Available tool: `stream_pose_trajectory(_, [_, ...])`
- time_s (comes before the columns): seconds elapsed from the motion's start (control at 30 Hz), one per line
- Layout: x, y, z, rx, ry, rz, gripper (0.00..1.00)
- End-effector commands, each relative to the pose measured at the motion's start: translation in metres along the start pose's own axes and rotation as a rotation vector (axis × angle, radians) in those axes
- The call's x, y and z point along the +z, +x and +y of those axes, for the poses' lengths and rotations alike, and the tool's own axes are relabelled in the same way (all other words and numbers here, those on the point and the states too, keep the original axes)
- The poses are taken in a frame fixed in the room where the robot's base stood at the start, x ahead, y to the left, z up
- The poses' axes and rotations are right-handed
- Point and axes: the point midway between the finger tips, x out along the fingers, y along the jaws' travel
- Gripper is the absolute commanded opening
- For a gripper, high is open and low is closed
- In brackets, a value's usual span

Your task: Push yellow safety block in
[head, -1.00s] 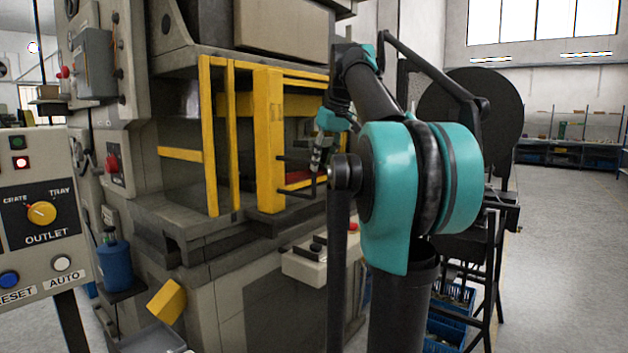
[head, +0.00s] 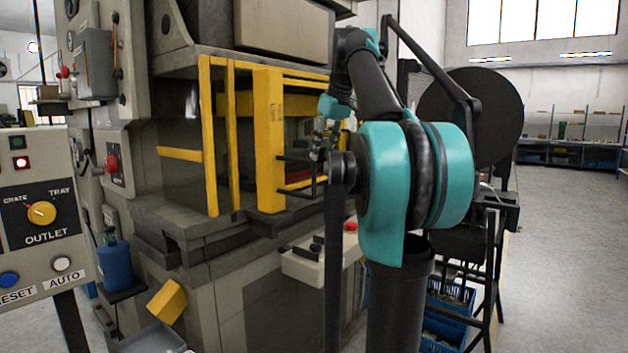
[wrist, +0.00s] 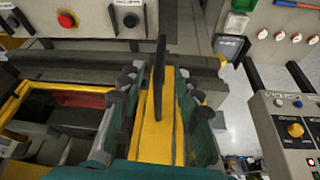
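A tilted yellow block (head: 167,300) shows low on the press front in the head view, beside a grey tray; I cannot tell if it is the safety block. My gripper (wrist: 160,96) is open, with its fingers apart on either side of a black handle (wrist: 160,65). The handle stands in front of a yellow upright of the press guard (wrist: 157,132). I cannot tell whether a finger touches it. In the head view, my gripper (head: 319,152) is small and partly hidden at the guard's right side, by the handle (head: 300,170).
The yellow guard frame (head: 268,140) fronts the press opening. A control panel with an outlet knob (head: 41,213) stands at left. A small button box (head: 315,262) juts out below the opening. Blue crates (head: 448,305) are at right. Open floor lies farther right.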

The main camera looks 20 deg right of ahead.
Motion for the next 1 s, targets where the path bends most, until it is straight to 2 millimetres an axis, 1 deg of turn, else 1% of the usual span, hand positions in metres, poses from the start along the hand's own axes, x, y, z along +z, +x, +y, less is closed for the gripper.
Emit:
stream_pose_trajectory(0.03, [0.0, 0.011, -0.001, 0.0, -0.002, 0.0, 0.34])
stream_pose_trajectory(0.1, [0.0, 0.025, -0.001, 0.0, -0.002, 0.0, 0.34])
stream_pose_trajectory(0.3, [0.0, 0.062, 0.0, 0.0, -0.001, 0.0, 0.34])
stream_pose_trajectory(0.4, [0.0, 0.077, -0.001, 0.0, -0.001, 0.0, 0.34])
stream_pose_trajectory(0.5, [0.0, 0.088, -0.001, 0.0, -0.001, 0.001, 0.34])
stream_pose_trajectory(0.7, [0.0, 0.098, 0.0, 0.0, 0.0, 0.001, 0.34])
stream_pose_trajectory(0.93, [0.0, 0.099, 0.0, 0.0, 0.0, 0.001, 0.34])
stream_pose_trajectory(0.97, [0.0, 0.099, 0.0, 0.0, 0.0, 0.001, 0.33])
stream_pose_trajectory(1.0, [0.0, 0.099, 0.0, 0.0, 0.0, 0.0, 0.28])
